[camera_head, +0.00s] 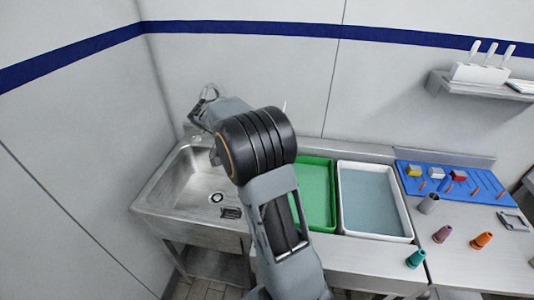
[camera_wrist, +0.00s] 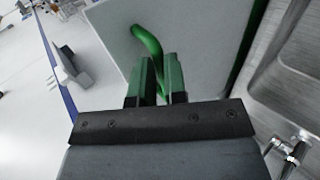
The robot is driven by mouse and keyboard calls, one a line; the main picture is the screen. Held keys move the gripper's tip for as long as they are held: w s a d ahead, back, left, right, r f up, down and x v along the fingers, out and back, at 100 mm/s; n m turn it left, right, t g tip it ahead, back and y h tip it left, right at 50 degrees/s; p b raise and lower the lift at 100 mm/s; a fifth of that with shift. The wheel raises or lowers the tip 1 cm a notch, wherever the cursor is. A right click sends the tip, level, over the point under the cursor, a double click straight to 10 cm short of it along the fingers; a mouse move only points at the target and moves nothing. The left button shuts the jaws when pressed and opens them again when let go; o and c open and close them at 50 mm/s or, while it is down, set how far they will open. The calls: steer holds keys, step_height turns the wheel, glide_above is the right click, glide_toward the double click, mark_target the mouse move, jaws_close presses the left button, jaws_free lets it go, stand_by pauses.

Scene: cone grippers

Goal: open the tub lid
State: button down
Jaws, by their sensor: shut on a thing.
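In the wrist view my gripper (camera_wrist: 159,80) has its two dark, green-sided fingers close together, shut on a curved green handle (camera_wrist: 147,40). Behind it spreads a broad pale grey panel (camera_wrist: 200,35), which looks like the tub lid. I cannot tell whether it is flat or tilted. A green rim (camera_wrist: 251,42) runs along its right side, by the sink. In the head view the green tub (camera_head: 331,190) stands right of the sink, partly hidden by my arm. My gripper is hidden there behind my arm.
A steel sink (camera_head: 180,185) is left of the green tub, with its tap close by in the wrist view (camera_wrist: 290,150). A white tray (camera_head: 412,222) stands to the right. Farther right are a blue board (camera_head: 410,184) and coloured cones, including an orange one (camera_head: 482,240).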

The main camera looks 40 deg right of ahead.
steer(key=shift+w+a+f, duration=1)
steer(key=shift+w+a, duration=0.05)
steer(key=shift+a, duration=0.05)
steer(key=c, duration=1.2)
jaws_free()
steer(key=shift+w+d, duration=0.1)
steer(key=shift+o, duration=0.2)
steer(key=shift+r, duration=0.15)
steer(key=p+v, duration=0.4)
steer(key=v, duration=0.9)
steer(key=shift+w+r+p, duration=0.25)
steer(key=shift+w+p, duration=0.1)
steer(key=shift+s, duration=0.15)
